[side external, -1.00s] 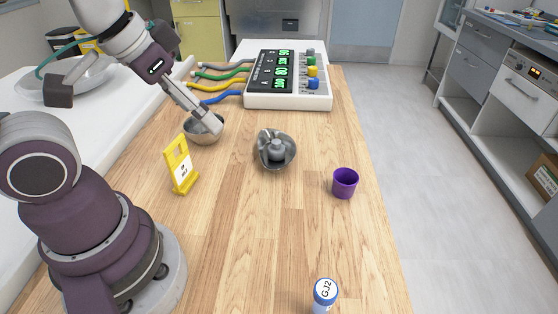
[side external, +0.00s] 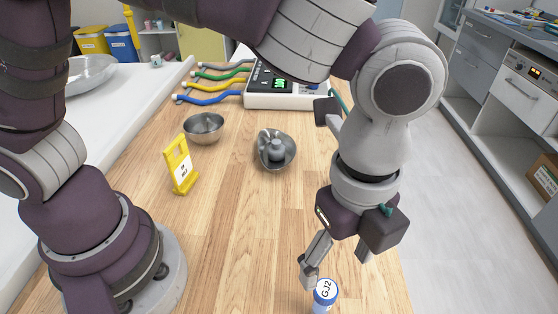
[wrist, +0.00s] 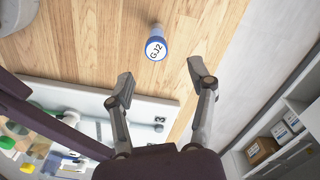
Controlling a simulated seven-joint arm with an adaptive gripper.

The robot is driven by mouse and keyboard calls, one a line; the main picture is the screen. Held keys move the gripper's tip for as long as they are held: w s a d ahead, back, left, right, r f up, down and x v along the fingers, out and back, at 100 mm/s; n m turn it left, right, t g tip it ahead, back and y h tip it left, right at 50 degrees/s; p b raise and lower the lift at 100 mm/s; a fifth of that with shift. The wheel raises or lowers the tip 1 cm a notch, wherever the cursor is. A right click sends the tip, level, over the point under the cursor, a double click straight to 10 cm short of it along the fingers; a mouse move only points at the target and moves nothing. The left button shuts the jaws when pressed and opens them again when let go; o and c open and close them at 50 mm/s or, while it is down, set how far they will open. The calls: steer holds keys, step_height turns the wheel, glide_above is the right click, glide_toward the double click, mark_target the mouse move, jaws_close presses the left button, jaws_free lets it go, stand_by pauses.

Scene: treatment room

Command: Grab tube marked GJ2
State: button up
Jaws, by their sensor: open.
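The tube marked GJ2 (side external: 325,293) stands on the wooden table at the near edge of the side view, its blue-rimmed white cap facing up. In the wrist view the tube (wrist: 156,46) lies beyond the fingertips, roughly midway between them. My gripper (side external: 335,262) is above the tube in the side view, pointing down, with one finger close to the cap. In the wrist view my gripper (wrist: 160,72) has its fingers spread wide with nothing between them. The tube's lower part is cut off by the side view's bottom edge.
A yellow stand (side external: 181,166), a steel bowl (side external: 204,128) and a metal dish with a grey piece (side external: 275,150) stand farther back on the table (side external: 235,220). A monitor box (side external: 262,98) with coloured cables is at the back. The table's right edge is near the tube.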

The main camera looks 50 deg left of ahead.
mark_target(323, 303)
steer(key=f, duration=1)
steer(key=shift+s+a+f, duration=0.1)
steer(key=shift+s+f, duration=0.1)
steer(key=shift+f, duration=0.1)
steer(key=c, duration=1)
